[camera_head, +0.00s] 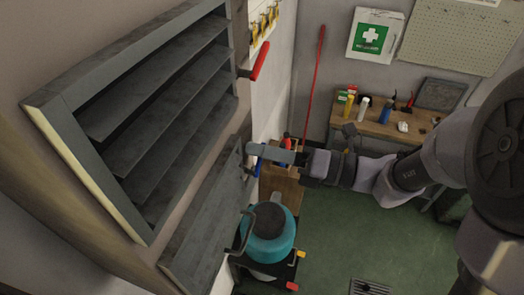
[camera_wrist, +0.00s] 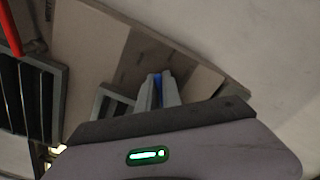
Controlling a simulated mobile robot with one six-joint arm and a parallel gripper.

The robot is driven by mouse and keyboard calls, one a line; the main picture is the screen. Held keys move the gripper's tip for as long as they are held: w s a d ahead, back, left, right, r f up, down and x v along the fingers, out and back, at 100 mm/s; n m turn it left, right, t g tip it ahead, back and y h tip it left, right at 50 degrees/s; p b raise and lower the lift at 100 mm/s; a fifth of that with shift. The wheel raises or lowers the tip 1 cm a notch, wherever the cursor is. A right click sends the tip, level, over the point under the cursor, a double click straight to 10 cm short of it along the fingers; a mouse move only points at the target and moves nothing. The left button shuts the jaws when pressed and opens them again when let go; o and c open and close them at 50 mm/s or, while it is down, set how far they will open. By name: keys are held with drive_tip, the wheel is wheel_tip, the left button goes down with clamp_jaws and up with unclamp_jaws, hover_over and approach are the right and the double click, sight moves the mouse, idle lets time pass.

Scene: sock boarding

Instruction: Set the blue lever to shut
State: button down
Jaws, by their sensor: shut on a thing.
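The blue lever (camera_head: 258,166) sticks out at the right edge of the lower louvre panel (camera_head: 205,215); only a short piece shows below my fingers. My gripper (camera_head: 253,151) reaches in from the right and is shut on the blue lever. In the wrist view, a strip of the blue lever (camera_wrist: 157,83) shows between the fingertips of my gripper (camera_wrist: 160,79); the rest is hidden by the fingers. The slats of the lower panel look nearly flat in the head view.
A red lever (camera_head: 259,61) sits above, beside an upper louvre (camera_head: 150,110) with its slats apart. A teal round container (camera_head: 269,236) stands below my gripper. A workbench (camera_head: 375,128) with bottles stands at the back wall. Green floor (camera_head: 345,235) is clear in the middle.

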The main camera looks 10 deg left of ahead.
drive_tip(key=n+b, duration=0.1)
drive_tip(key=n, duration=0.1)
drive_tip(key=s+r+n+b, duration=0.1)
drive_tip(key=n, duration=0.1)
drive_tip(key=shift+b, duration=0.4)
drive_tip(key=shift+s+a+r+n+b, duration=0.1)
drive_tip(key=shift+s+r+n+b, duration=0.15)
drive_tip(key=shift+n+b, duration=0.5)
drive_tip(key=shift+s+r+n+b, duration=0.1)
drive_tip(key=shift+s+n+b, duration=0.25)
drive_tip(key=shift+n+b, duration=0.4)
drive_tip(key=c, duration=1.5)
unclamp_jaws()
drive_tip(key=shift+f, duration=0.1)
